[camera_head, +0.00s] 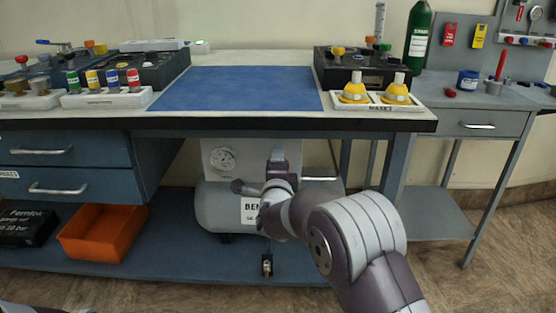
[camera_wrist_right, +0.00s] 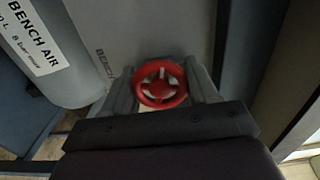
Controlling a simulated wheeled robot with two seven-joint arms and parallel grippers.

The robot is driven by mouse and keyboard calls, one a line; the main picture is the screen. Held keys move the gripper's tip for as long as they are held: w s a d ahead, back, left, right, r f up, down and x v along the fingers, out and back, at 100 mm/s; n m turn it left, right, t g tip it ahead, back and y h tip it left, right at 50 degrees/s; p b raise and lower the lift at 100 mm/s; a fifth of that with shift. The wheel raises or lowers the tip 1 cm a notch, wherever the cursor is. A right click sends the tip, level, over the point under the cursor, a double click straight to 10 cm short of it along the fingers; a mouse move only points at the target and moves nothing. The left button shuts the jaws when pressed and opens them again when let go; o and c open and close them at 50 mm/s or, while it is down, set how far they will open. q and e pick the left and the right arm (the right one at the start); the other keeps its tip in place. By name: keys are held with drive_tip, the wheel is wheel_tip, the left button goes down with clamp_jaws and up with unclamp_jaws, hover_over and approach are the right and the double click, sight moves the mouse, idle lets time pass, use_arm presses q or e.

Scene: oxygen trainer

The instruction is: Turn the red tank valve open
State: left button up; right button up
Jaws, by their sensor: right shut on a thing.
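The red tank valve (camera_wrist_right: 160,97) is a small round handwheel with a pale spoked centre, seen in the right wrist view. My right gripper (camera_wrist_right: 162,78) is shut on it, with one finger on each side of the wheel. The valve is beside the grey tank (camera_wrist_right: 88,28) labelled BENCH AIR. In the head view the tank (camera_head: 215,208) lies under the bench, and my right arm reaches in front of it and hides the valve. My right fingertips cannot be made out there. My left gripper is in neither view.
The bench top (camera_head: 255,58) is above my right arm, with a blue mat (camera_head: 238,88) and yellow masks (camera_head: 396,92) on it. An orange bin (camera_head: 102,232) stands on the lower shelf at left. Bench legs (camera_head: 392,165) stand right of the tank.

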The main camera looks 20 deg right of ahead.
drive_tip(key=n+p, duration=0.3)
drive_tip(key=n, duration=0.2)
drive_tip(key=shift+n, duration=0.3)
drive_tip(key=n+p, duration=0.4)
drive_tip(key=n, duration=0.1)
drive_tip(key=shift+r, duration=0.1)
drive_tip(key=n+p, duration=0.4)
drive_tip(key=n, duration=0.1)
drive_tip(key=shift+n, duration=0.4)
drive_tip(key=shift+n+p, duration=1.2)
drive_tip(key=shift+n, duration=0.9)
drive_tip(key=o, duration=1)
drive_tip(key=shift+o, duration=0.2)
